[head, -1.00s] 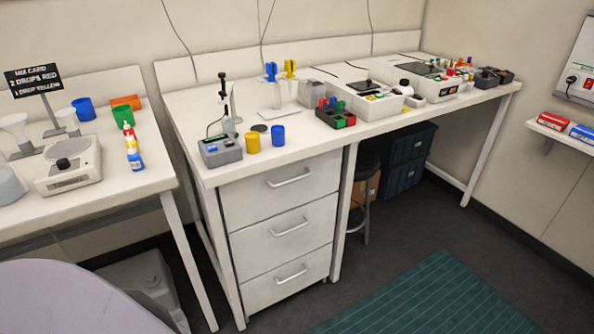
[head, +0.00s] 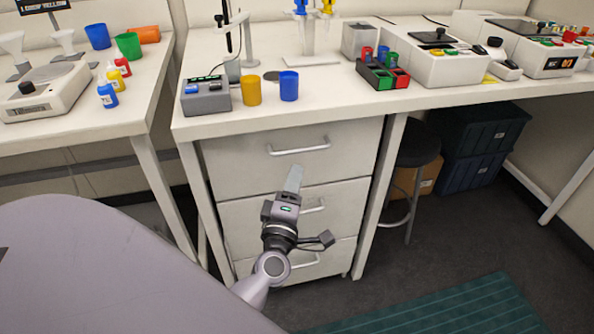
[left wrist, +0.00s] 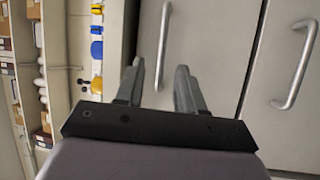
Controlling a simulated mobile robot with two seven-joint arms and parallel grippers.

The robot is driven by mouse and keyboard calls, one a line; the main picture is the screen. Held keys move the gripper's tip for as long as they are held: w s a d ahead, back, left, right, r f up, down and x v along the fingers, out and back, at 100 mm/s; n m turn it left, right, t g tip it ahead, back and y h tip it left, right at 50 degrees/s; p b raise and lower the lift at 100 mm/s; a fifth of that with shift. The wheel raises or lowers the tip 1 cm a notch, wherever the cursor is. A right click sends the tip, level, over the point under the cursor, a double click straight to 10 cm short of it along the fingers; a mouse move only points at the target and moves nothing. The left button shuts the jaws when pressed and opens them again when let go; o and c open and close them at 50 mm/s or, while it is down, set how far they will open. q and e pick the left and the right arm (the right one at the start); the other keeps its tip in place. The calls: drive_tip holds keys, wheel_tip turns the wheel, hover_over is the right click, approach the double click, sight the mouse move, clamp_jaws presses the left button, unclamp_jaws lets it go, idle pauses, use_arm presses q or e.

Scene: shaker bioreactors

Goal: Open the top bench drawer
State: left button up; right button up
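The bench drawer unit has three pale drawers with metal bar handles. The top drawer (head: 235,170) is shut, and its handle (head: 298,147) is clear in the head view. My left gripper (head: 294,178) is in front of the unit, just below that handle in the picture. In the left wrist view my left gripper (left wrist: 160,80) has its two fingers apart with nothing between them. The top handle (left wrist: 163,40) appears just beyond the fingertips, roughly in line with the gap, and apart from them. The middle drawer handle (left wrist: 296,65) is to the right. My right gripper is not in view.
The benchtop above holds a yellow cup (head: 251,90), a blue cup (head: 289,85) and a grey device (head: 206,97) near the front edge. A stool (head: 416,150) stands right of the drawers. Another bench (head: 70,133) stands to the left.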

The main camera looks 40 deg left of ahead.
sight(297, 156)
use_arm(q)
drive_tip(key=shift+n+y, duration=0.4)
drive_tip(key=shift+n, duration=0.3)
drive_tip(key=shift+a+f+x, duration=0.1)
drive_tip(key=shift+x, duration=1.2)
drive_tip(key=shift+a+f+x, duration=0.1)
drive_tip(key=shift+a+x, duration=0.05)
drive_tip(key=shift+x, duration=1.15)
drive_tip(key=shift+a+f+x, duration=0.1)
drive_tip(key=shift+x, duration=1.25)
drive_tip(key=shift+s, duration=0.1)
clamp_jaws()
